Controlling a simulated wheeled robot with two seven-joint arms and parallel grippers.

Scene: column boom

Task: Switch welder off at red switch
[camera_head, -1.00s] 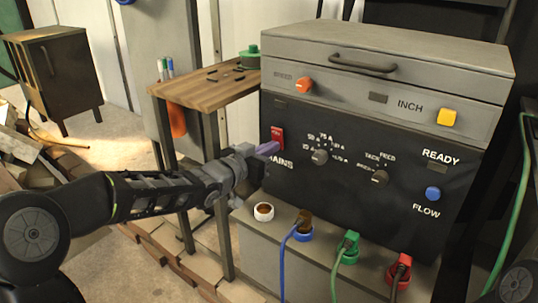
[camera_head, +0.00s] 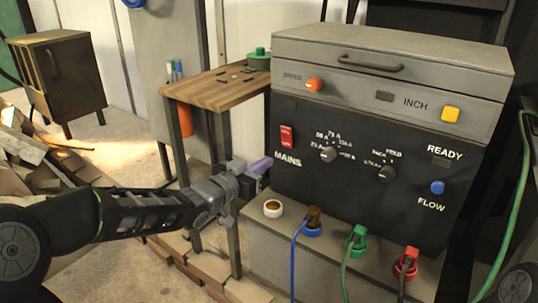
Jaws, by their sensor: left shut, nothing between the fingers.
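The welder (camera_head: 345,190) is a dark-fronted box with a grey top. Its red switch (camera_head: 287,136) is at the left of the front panel, above the word MAINS. My left gripper (camera_head: 262,165) has purplish fingertips and is shut and empty. It is below and to the left of the switch, apart from it, and the switch shows in full. I cannot read the switch's position at this size. My right gripper is not in view.
A wooden-topped table (camera_head: 215,93) stands left of the welder. A dark cabinet (camera_head: 62,75) stands at the back left.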

